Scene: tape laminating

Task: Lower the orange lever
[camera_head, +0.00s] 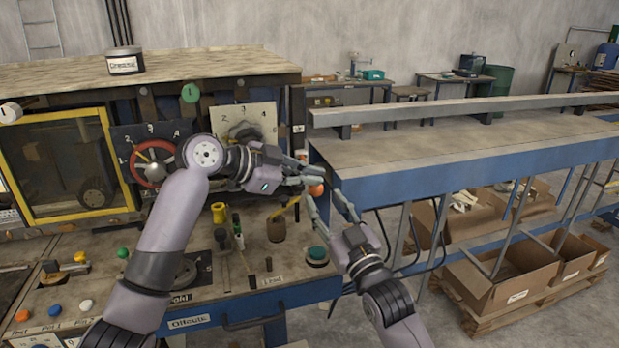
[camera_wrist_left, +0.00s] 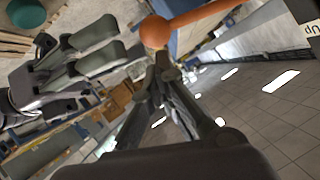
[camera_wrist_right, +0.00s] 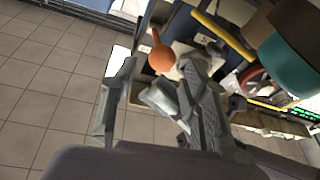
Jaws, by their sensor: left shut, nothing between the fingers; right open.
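The orange lever (camera_head: 316,190) shows in the head view mostly as its ball end, at the right end of the machine and partly behind my grippers. In the left wrist view the orange lever (camera_wrist_left: 155,32) has a ball end and a rod running to the upper right. My left gripper (camera_head: 318,172) is shut and empty, its tips close to the ball; I cannot tell whether they touch. My right gripper (camera_head: 330,207) is open and empty, just below and right of the ball. In the right wrist view the orange lever (camera_wrist_right: 162,58) appears beyond the spread fingers.
The machine console carries a red wheel (camera_head: 152,163), a green-topped knob (camera_head: 317,256) and a brown knob (camera_head: 276,229) near the arms. A blue-edged table (camera_head: 430,152) stands close on the right. Cardboard boxes (camera_head: 497,289) lie beneath it.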

